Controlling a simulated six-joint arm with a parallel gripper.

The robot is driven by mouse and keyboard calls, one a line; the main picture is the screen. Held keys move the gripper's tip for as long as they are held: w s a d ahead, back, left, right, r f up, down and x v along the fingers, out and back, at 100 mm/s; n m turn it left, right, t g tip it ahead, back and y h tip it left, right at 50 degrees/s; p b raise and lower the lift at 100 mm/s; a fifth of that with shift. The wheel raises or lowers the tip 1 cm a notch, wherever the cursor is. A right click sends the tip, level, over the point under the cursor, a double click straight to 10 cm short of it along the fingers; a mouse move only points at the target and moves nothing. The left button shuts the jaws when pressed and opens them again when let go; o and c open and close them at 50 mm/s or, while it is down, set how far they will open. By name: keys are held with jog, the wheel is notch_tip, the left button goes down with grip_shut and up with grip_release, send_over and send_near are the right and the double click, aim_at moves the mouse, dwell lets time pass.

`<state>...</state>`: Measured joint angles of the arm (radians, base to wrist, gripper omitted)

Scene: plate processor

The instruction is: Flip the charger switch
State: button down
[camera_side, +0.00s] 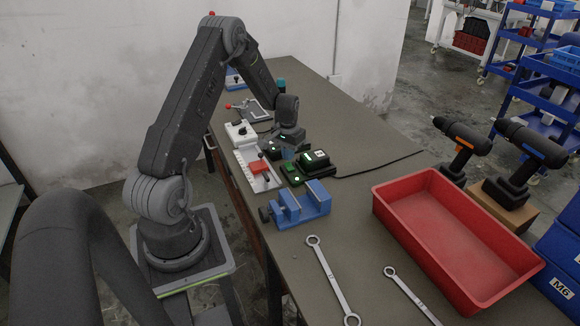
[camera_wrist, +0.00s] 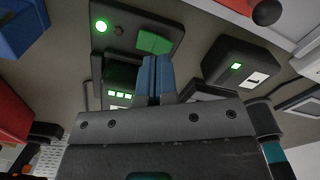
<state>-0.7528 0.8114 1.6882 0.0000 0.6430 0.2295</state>
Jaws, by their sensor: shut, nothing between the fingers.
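In the wrist view a green rocker switch (camera_wrist: 154,42) sits on a dark charger panel (camera_wrist: 122,30), beside a round lit green light (camera_wrist: 101,26). My gripper (camera_wrist: 155,62) has its blue fingers together and empty. The fingertips appear just below the switch in the picture; I cannot tell whether they touch it. In the side view my gripper (camera_side: 288,154) points down over the charger area, beside a black unit (camera_side: 314,160) with a green light.
A second black box (camera_wrist: 243,65) with a green light stands right of the fingers in the wrist view. In the side view a blue vise (camera_side: 300,204) and red tray (camera_side: 455,240) stand nearer the camera. Two wrenches (camera_side: 332,280) (camera_side: 412,295) lie in front.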

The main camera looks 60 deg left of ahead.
aim_at(289, 165)
jog(key=shift+f, duration=1.3)
dwell(0.5)
jog(key=shift+r, duration=3.55)
jog(key=shift+d+r, duration=0.1)
jog(key=shift+r, duration=0.05)
jog(key=s+d+r+m+t+y, duration=0.1)
jog(key=s+d+r+m+t, duration=0.15)
jog(key=d+r, duration=1.65)
jog(key=s+d+r+m+t+h, duration=0.1)
jog(key=s+d+r+m+t, duration=0.2)
jog(key=s+d, duration=1.1)
jog(key=shift+v, duration=0.85)
